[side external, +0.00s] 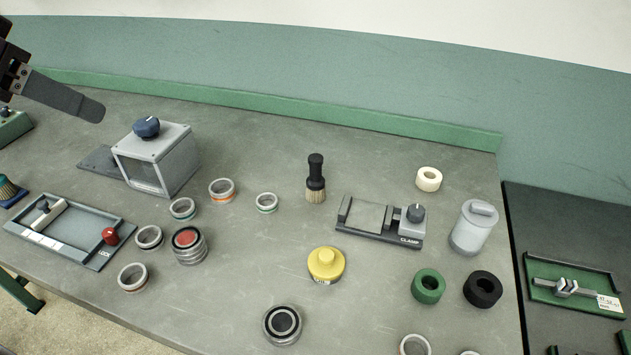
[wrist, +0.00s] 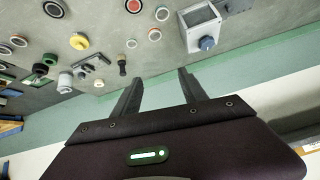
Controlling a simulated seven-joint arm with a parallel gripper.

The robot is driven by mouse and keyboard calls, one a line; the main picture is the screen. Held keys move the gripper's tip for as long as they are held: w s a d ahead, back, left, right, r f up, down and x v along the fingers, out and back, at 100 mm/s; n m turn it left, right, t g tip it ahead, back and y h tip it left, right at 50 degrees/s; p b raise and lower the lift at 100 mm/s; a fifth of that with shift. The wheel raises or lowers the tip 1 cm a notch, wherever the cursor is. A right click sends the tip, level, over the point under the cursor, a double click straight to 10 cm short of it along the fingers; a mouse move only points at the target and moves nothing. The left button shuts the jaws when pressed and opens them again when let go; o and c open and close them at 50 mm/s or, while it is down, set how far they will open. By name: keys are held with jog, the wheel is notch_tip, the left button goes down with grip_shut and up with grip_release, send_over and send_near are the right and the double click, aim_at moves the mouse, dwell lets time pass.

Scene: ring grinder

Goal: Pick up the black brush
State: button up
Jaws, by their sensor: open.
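The black brush (side external: 316,178) stands upright on the grey bench in the side external view, black handle up and tan bristles down. It also shows small in the wrist view (wrist: 122,65), left of my fingers. My gripper (wrist: 158,84) is open and empty in the wrist view, with its two dark fingers apart. In the side external view only part of my gripper shows at the upper left edge, well above the bench and far left of the brush.
The grey clamp fixture (side external: 380,222) stands right of the brush, and the yellow pot (side external: 326,264) in front of it. A small ring (side external: 267,202) lies to its left. The grey box with a blue knob (side external: 157,158) stands further left. A green ledge (side external: 300,113) runs behind.

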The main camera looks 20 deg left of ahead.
jog(key=w+d+m+t+h, duration=0.1)
jog(key=w+d, duration=0.3)
jog(key=w, duration=0.4)
jog(key=w+d+m+t+h, duration=0.1)
jog(key=w+d, duration=0.4)
jog(key=w, duration=0.3)
jog(key=m+t+h, duration=0.2)
jog(key=h, duration=0.2)
send_over(316, 178)
jog(key=s+a, duration=0.2)
jog(key=a, duration=0.1)
notch_tip(316, 178, down, 7)
notch_tip(316, 178, down, 20)
jog(key=shift+r, duration=0.1)
jog(key=x, duration=0.6)
jog(key=shift+d+r, duration=0.1)
jog(key=shift+d, duration=0.3)
jog(key=shift+w+d, duration=0.15)
jog(key=shift+w, duration=0.2)
grip_shut()
